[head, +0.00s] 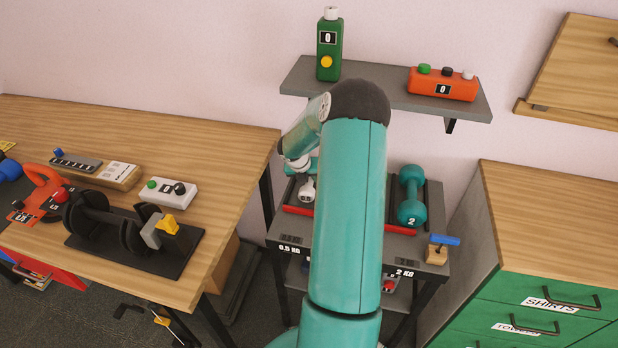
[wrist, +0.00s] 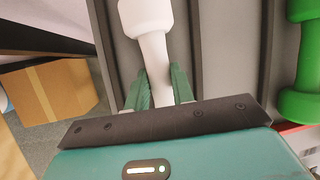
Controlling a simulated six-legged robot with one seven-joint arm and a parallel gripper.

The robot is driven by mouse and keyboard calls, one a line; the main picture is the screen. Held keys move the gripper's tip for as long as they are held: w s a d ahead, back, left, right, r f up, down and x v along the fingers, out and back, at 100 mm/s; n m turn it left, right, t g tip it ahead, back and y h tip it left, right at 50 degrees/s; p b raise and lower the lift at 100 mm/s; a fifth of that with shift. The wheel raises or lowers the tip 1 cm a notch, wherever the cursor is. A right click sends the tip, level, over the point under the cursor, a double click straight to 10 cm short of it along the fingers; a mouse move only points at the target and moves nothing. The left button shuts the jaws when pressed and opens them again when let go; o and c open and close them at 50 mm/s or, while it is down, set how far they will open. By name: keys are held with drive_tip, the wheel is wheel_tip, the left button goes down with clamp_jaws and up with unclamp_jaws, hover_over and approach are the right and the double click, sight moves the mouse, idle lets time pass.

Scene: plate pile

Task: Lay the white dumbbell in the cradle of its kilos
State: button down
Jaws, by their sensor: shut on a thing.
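My gripper (wrist: 160,88) is shut on the handle of the white dumbbell (wrist: 147,16). In the head view the white dumbbell (head: 307,190) shows at the left end of the grey rack (head: 428,252), behind the 0.5 KG label (head: 290,248); its number is too small to read. In the wrist view it lies along the leftmost trough, left of a dark divider (wrist: 196,40). I cannot tell whether it rests on the trough or hangs just above. My arm hides the middle of the rack and most of the gripper in the head view.
A teal dumbbell (head: 411,195) marked 2 lies at the rack's right, behind the 2 KG label (head: 404,273). A wooden desk (head: 215,150) stands left, green drawers (head: 545,290) right. A cardboard box (wrist: 50,90) is beside the rack.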

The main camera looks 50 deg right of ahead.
drive_tip(key=shift+w, duration=0.1)
drive_tip(key=c, duration=1.2)
unclamp_jaws()
drive_tip(key=shift+f, duration=0.1)
drive_tip(key=w+a+r+m, duration=0.1)
drive_tip(key=a+r+m, duration=0.5)
drive_tip(key=a+r, duration=1.3)
drive_tip(key=s+a+r+m+t+y, duration=0.1)
drive_tip(key=s+a+r+m, duration=0.3)
drive_tip(key=a, duration=0.5)
drive_tip(key=s+a+r+m+t+y, duration=0.2)
drive_tip(key=s+a+r+m, duration=0.2)
drive_tip(key=s+a+m, duration=0.2)
drive_tip(key=s+a+r+m+t+y, duration=0.2)
drive_tip(key=s+a+r+m, duration=0.3)
drive_tip(key=a, duration=0.9)
drive_tip(key=shift+a+m, duration=0.2)
drive_tip(key=shift+m, duration=1.3)
